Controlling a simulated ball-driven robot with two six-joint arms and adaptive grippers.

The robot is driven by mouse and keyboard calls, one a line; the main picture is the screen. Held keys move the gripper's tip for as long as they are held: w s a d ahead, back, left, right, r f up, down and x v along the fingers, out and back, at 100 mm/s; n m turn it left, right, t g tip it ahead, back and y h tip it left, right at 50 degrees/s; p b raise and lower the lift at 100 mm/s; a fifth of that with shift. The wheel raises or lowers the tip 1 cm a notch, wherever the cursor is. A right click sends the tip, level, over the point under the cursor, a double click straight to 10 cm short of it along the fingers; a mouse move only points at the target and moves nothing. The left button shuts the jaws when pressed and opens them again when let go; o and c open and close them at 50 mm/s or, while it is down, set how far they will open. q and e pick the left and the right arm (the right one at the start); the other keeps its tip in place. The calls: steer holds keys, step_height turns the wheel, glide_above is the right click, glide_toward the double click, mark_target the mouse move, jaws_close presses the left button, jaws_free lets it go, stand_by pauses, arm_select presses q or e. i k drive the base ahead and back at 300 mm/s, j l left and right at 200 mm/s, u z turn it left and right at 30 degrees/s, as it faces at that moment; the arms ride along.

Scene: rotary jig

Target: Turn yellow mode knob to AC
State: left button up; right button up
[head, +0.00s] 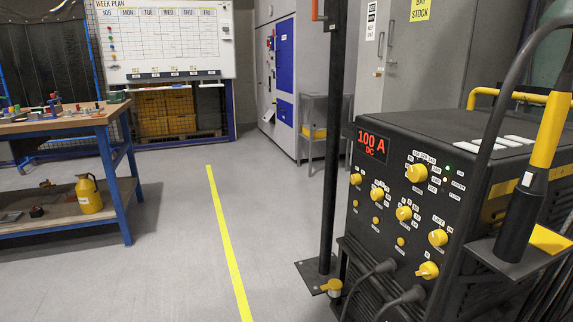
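A black welding machine (400,185) stands at the right with its control face toward me. Its red-lit display (372,142) reads "100 A" with "DC" below. Several yellow knobs sit on the face: a large upper one (416,173), a middle one (404,213), a left one (377,195), a lower right one (438,237) and a bottom one (428,270). Their small labels are mostly too fine to read, so I cannot tell which is the mode knob. Neither of my grippers is in view.
A dark upright post (333,150) on a floor plate stands just left of the machine. A black-and-yellow handle (528,190) and black cables are at its right and front. A blue-legged workbench (75,122) is at left. Grey floor with a yellow line (228,245) lies clear between.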

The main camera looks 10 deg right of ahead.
mark_target(356, 179)
steer(key=i+j+u, duration=0.1)
steer(key=i, duration=0.6)
steer(key=i+j, duration=0.1)
steer(key=i, duration=0.65)
steer(key=u, duration=0.05)
